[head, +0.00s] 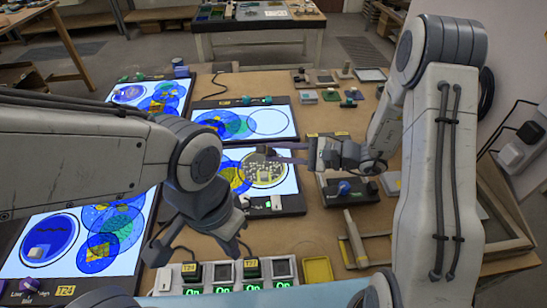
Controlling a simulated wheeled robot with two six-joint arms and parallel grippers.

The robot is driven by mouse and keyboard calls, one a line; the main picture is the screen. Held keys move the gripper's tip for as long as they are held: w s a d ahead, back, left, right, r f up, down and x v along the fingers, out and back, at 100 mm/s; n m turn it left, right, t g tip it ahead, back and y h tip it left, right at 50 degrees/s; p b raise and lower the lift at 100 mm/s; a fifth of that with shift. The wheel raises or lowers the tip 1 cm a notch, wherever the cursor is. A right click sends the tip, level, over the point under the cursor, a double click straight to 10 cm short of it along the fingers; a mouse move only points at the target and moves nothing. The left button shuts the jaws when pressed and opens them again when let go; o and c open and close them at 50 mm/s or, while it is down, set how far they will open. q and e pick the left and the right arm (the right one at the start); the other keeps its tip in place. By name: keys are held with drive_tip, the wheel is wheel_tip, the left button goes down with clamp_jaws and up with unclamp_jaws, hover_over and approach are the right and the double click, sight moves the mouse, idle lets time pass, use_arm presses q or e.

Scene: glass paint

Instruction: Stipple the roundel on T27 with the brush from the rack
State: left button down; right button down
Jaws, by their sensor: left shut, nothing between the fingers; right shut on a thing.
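A lit panel (284,186) lies mid-table, with a pale, speckled roundel (264,171) overlapping a blue and yellow one (236,178). I cannot read the label of this panel. My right gripper (279,154) reaches in from the right, above the far part of the speckled roundel. It is shut on a thin, dark thing, apparently the brush, mostly hidden by the fingers. Whether its tip touches the glass I cannot tell. My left gripper (200,248) points down over the near table, left of the panel, shut and empty. My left arm hides parts of the left panels.
More lit panels lie at the far middle (286,123), far left (178,87) and near left (130,262). Several switch boxes (237,273) showing "On" line the near edge beside a yellow tray (318,270). A pale-handled tool (354,237) and a dark stand (348,193) are right.

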drive_tip(key=shift+w+d, duration=0.25)
drive_tip(key=shift+w, duration=0.1)
drive_tip(key=shift+f+b, duration=0.8)
drive_tip(key=shift+b, duration=0.05)
drive_tip(key=shift+f+b, duration=0.3)
drive_tip(key=shift+b, duration=0.1)
idle(1.1)
drive_tip(key=shift+r+p, duration=0.75)
drive_tip(key=shift+r, duration=0.4)
drive_tip(key=shift+a, duration=0.1)
